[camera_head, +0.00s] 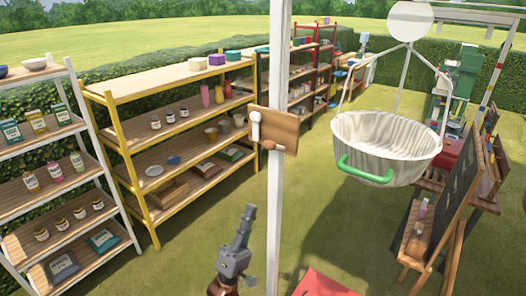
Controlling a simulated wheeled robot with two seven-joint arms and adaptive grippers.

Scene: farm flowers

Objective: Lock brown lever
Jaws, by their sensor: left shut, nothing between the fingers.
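A wooden plate (287,128) is fixed to a white post in the middle of the view. On its lower edge is a small brown lever (271,145), which appears to lie roughly sideways. A white lever (255,128) sits on the plate's left side and stands upright. My left gripper (250,210) is below the plate and left of the post. It points upward, shut and empty, apart from both levers. My right gripper is not in view.
The white post (274,215) runs top to bottom beside my left gripper. A hanging white basin (385,145) with a green handle is to the right. Shelves (165,78) with jars stand left. A chalkboard (457,185) stands right. Grass between is open.

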